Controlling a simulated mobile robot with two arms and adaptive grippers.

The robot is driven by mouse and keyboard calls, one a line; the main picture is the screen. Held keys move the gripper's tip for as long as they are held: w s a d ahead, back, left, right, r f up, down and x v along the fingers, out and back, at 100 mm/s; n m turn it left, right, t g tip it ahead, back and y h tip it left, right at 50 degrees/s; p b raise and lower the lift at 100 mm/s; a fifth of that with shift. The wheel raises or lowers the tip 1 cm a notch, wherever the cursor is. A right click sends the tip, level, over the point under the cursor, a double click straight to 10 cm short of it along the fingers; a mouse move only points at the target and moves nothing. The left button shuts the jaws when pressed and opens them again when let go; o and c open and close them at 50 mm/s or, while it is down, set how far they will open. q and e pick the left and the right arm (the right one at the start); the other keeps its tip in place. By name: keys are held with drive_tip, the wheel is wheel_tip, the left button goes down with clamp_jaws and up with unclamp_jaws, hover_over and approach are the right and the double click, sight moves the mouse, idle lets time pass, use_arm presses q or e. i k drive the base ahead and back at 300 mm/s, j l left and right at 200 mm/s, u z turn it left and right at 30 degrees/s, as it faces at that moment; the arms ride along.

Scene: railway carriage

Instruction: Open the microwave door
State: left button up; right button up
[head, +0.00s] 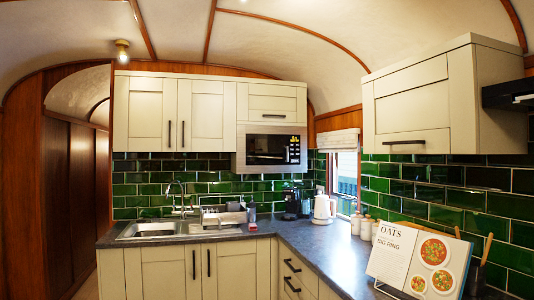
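The microwave (271,149) is built into the wall cabinets, under the short right-hand cabinet on the back wall. It has a silver frame, a dark window and a black panel with lit yellow marks at its right. Its door (264,149) looks shut. Neither of my grippers shows in the head view.
A dark L-shaped counter (300,244) runs below, with a sink (165,229) and tap at the left. A dish rack (222,217), a coffee machine (291,203) and a white kettle (323,208) stand below the microwave. An open cookbook (418,262) is at front right.

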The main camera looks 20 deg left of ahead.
sight(260, 149)
drive_tip(key=i+j+u, duration=0.35)
drive_tip(key=i+u, duration=0.15)
drive_tip(key=i, duration=0.25)
drive_tip(key=i+j+u, duration=0.1)
drive_tip(key=i, duration=0.85)
drive_tip(key=i+j+u, duration=0.1)
drive_tip(key=i+j, duration=0.15)
drive_tip(key=i, duration=0.75)
